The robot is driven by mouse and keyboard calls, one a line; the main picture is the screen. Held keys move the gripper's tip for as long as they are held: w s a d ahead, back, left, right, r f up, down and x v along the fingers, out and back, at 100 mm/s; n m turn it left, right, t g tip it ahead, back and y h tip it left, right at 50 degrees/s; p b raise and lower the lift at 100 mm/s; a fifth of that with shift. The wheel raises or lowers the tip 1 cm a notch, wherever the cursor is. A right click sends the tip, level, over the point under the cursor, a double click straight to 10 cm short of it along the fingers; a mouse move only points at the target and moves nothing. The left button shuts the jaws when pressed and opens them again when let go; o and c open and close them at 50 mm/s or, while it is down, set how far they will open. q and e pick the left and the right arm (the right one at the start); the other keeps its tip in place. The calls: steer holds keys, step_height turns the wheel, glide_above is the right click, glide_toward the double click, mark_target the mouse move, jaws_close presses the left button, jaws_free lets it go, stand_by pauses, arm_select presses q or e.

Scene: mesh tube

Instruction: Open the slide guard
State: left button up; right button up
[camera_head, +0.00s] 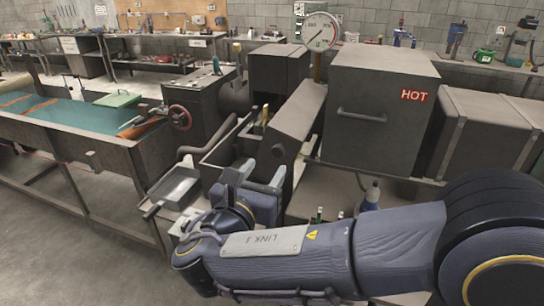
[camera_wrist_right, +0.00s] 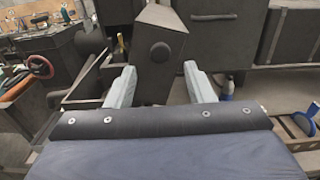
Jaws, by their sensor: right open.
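The slide guard appears to be the dark grey slanted box (camera_head: 302,112) left of the cabinet marked HOT, seen lengthwise in the head view. In the right wrist view the slide guard (camera_wrist_right: 168,22) shows its near end with a round dark knob (camera_wrist_right: 160,54). My right gripper (camera_head: 262,175) is in front of and below that end, its fingers pointing at it. In the right wrist view the two pale fingers of my right gripper (camera_wrist_right: 160,78) are wide apart, one either side of the knob, with nothing between them. Contact cannot be made out. My left gripper is out of view.
The HOT cabinet (camera_head: 375,120) with a bar handle stands right of the guard. A dial gauge (camera_head: 320,31) stands behind. A metal tray (camera_head: 178,187) sticks out at the left. A blue bottle (camera_wrist_right: 228,88) stands right of the fingers.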

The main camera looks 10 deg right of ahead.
mark_target(277, 152)
steer(key=x, duration=0.6)
steer(key=shift+w+d+p, duration=0.1)
steer(key=shift+p, duration=0.3)
steer(key=shift+c, duration=0.2)
jaws_close()
